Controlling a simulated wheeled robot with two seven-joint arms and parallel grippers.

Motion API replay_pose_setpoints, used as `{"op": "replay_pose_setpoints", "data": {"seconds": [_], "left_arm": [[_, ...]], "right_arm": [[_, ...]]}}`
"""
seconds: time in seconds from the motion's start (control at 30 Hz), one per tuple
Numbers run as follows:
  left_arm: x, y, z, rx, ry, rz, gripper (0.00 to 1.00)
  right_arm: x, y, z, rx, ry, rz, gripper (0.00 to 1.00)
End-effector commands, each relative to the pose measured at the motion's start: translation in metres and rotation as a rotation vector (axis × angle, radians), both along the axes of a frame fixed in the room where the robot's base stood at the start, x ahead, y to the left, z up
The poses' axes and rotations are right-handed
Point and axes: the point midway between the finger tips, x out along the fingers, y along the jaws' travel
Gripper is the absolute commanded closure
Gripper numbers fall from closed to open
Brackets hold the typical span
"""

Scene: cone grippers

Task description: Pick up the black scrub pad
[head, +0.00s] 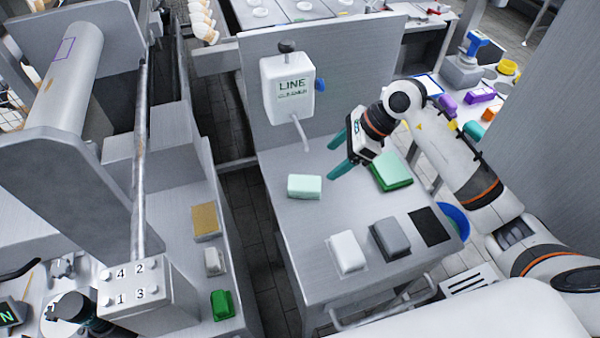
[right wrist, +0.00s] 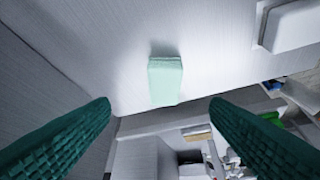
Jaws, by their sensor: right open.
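The black scrub pad (head: 430,227) lies flat at the front right of the grey table, right of a grey block, in the head view. My right gripper (head: 336,156) is open and empty, with teal fingers pointing left above the table. It is well to the left of and behind the pad. In the right wrist view the fingers (right wrist: 160,112) are spread apart, with a pale mint block (right wrist: 165,82) beyond them and nothing between them. The pad does not show in that view. My left gripper is not visible.
On the table are the mint block (head: 304,187), a green pad (head: 391,171), a white block (head: 348,252) and the grey block (head: 390,239). A line cleaner dispenser (head: 289,88) hangs on the back panel. A blue bowl (head: 455,222) is beyond the right edge.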

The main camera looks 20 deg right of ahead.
Motion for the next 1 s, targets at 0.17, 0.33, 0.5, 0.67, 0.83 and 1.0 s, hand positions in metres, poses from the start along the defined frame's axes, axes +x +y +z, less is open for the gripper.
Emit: {"op": "replay_pose_setpoints", "data": {"seconds": [0.17,0.33,0.5,0.67,0.83,1.0], "left_arm": [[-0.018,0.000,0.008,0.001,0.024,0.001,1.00],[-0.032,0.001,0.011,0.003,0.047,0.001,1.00],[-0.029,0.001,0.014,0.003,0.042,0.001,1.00],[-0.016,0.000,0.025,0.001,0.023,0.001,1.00],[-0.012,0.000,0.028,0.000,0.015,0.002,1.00],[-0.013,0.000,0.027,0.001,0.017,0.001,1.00]], "right_arm": [[0.005,0.018,-0.025,0.005,0.006,0.000,0.29],[0.010,0.029,-0.046,0.005,0.004,-0.001,0.29],[0.011,0.035,-0.055,0.004,0.003,-0.001,0.29],[0.014,0.049,-0.073,0.008,0.006,0.000,0.29],[0.018,0.058,-0.092,0.005,0.004,0.000,0.29],[0.020,0.059,-0.096,0.002,0.000,0.001,0.29]]}}
